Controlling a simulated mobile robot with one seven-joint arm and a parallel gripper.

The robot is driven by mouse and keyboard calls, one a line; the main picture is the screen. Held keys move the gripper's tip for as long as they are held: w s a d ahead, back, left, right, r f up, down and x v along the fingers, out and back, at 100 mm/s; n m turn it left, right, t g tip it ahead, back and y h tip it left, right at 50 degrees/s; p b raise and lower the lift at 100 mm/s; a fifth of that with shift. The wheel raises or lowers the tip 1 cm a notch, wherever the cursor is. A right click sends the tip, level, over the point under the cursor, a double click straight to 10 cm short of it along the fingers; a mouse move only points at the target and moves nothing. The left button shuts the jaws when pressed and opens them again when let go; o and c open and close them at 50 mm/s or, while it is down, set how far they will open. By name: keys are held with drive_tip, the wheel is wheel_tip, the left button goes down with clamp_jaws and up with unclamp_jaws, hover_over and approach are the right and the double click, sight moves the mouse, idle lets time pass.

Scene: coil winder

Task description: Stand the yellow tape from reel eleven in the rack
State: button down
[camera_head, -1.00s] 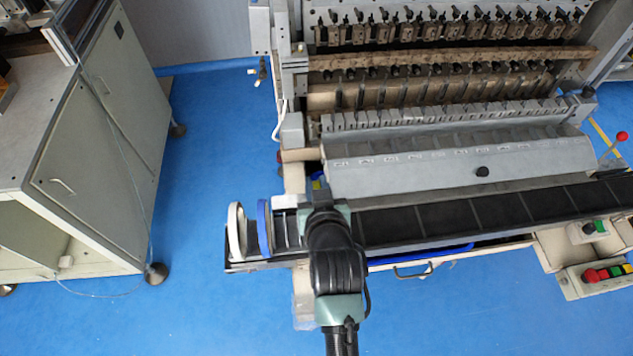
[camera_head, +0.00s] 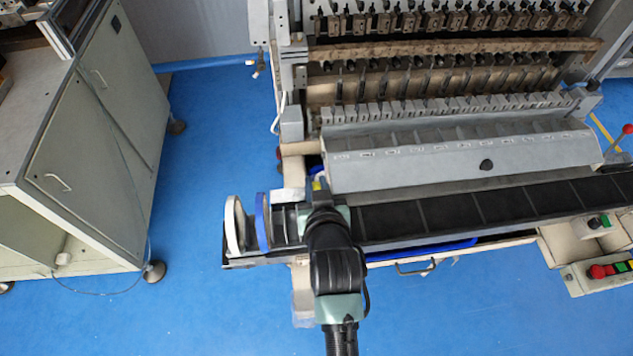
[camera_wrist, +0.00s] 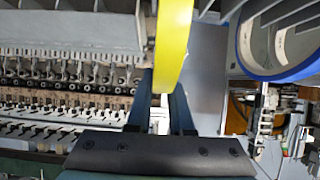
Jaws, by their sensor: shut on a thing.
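The yellow tape (camera_wrist: 173,40) is a roll seen edge-on in the wrist view, upright between the two fingers of my gripper (camera_wrist: 162,88), which is shut on it. In the head view my gripper (camera_head: 326,205) is over the left part of the long dark rack (camera_head: 410,222) and mostly hides the tape. A white ring-shaped roll (camera_head: 232,226) and a blue-edged roll (camera_head: 263,222) stand at the rack's left end. The blue-edged roll also shows at upper right in the wrist view (camera_wrist: 243,60). I cannot tell whether the tape touches the rack.
The coil winder (camera_head: 460,155) fills the space behind the rack. A blue tray (camera_head: 425,250) shows under the rack's front edge. Push buttons (camera_head: 610,268) are at the right. A grey cabinet (camera_head: 95,165) stands left, with open blue floor between.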

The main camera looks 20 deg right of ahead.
drive_tip(key=shift+f+b, duration=0.65)
drive_tip(key=shift+f, duration=0.3)
drive_tip(key=c, duration=1.1)
unclamp_jaws()
drive_tip(key=shift+r, duration=0.1)
drive_tip(key=shift+p+v, duration=2.55)
drive_tip(key=shift+v, duration=0.55)
drive_tip(key=shift+w+r, duration=0.1)
drive_tip(key=shift+r, duration=0.05)
drive_tip(key=o, duration=0.6)
